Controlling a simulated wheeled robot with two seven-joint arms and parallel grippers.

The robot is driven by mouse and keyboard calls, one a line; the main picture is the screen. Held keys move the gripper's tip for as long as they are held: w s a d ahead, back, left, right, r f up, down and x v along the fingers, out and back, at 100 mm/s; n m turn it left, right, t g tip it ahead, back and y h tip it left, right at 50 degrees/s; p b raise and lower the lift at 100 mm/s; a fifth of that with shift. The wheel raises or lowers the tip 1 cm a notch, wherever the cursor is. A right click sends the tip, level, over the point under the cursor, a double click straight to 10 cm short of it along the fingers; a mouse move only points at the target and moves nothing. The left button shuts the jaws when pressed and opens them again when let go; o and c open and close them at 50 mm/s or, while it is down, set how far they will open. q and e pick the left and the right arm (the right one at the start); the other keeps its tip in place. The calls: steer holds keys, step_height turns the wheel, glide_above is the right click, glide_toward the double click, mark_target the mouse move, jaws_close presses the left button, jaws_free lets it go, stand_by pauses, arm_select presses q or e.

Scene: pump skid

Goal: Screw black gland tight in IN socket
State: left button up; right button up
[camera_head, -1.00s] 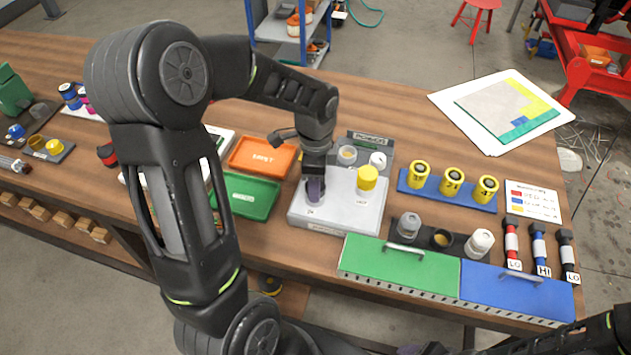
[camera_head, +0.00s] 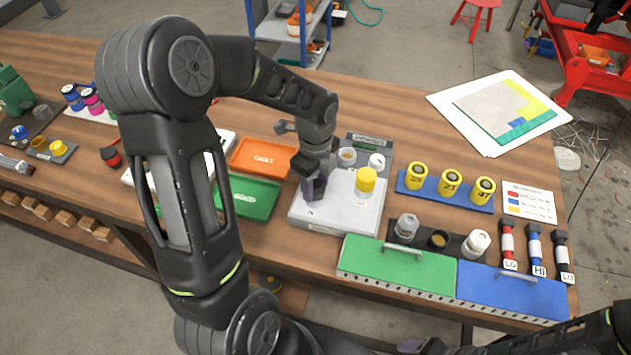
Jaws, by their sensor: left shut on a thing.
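The light grey socket block (camera_head: 340,222) sits on the wooden bench at the middle. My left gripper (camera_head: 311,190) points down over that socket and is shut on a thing. The thing is hidden by the fingers; I take it to be the black gland, and cannot see how it sits in the socket. A yellow gland (camera_head: 366,179) stands upright in the front-right socket. A beige-centred part (camera_head: 347,156) and a white one (camera_head: 377,161) are at the back. My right gripper (camera_head: 411,346) barely shows at the bottom edge.
An orange tray (camera_head: 262,157) and a green tray (camera_head: 246,200) lie left of the block. A rack of grey, black and white glands (camera_head: 440,240), green (camera_head: 400,265) and blue (camera_head: 512,290) lidded boxes, and a blue rack of yellow cylinders (camera_head: 446,194) stand to the right.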

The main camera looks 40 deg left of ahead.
arm_select(q)
steer(key=shift+m+p, duration=0.3)
steer(key=shift+m, duration=1)
steer(key=o, duration=1.4)
step_height(320, 180, up, 8)
steer(key=shift+f+b, duration=0.1)
steer(key=shift+b, duration=0.45)
